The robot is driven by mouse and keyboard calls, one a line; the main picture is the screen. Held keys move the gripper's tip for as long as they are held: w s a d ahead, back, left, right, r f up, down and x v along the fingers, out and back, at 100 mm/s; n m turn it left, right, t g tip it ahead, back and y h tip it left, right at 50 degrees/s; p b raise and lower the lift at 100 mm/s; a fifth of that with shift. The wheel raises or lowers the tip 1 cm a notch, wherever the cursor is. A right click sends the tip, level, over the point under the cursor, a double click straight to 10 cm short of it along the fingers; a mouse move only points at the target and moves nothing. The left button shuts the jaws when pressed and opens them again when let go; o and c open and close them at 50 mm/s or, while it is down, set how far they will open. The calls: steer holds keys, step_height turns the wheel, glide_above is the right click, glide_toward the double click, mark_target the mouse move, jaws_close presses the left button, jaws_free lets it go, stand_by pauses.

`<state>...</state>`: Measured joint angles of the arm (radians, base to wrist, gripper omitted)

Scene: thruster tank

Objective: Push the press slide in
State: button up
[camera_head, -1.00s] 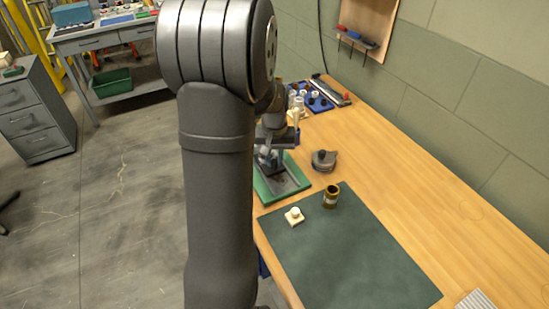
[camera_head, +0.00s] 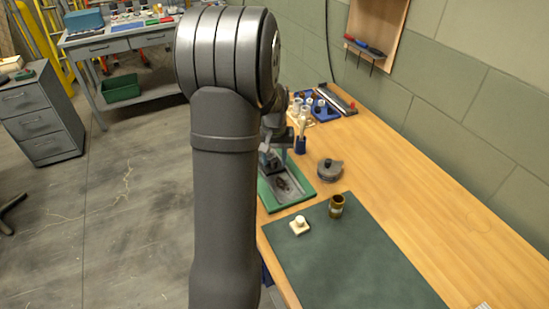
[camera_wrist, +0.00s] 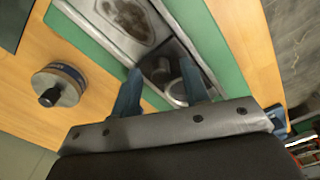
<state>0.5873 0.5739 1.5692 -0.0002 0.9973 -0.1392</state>
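The press stands on a green base (camera_head: 302,190) at the left edge of the bench, with a grey metal slide bed (camera_head: 287,182) on it. The wrist view shows the bed's dark oval recess (camera_wrist: 132,20) and its pale metal side rails. My gripper (camera_head: 268,160) is low over the far part of the press, largely hidden by my arm in the head view. In the wrist view, my gripper's blue fingers (camera_wrist: 160,70) are spread apart, over the end of the bed. A dark block and a round metal part (camera_wrist: 178,92) show between them; whether the fingers touch either is unclear.
A round grey disc with a dark knob (camera_head: 330,170) stands right of the press. A brown jar (camera_head: 337,206) and a cream block with a knob (camera_head: 299,225) are on the dark green mat (camera_head: 360,265). Blue racks with pale bottles (camera_head: 303,110) stand behind. The bench's right side is clear.

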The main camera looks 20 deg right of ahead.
step_height(320, 180, up, 12)
stand_by(0.6)
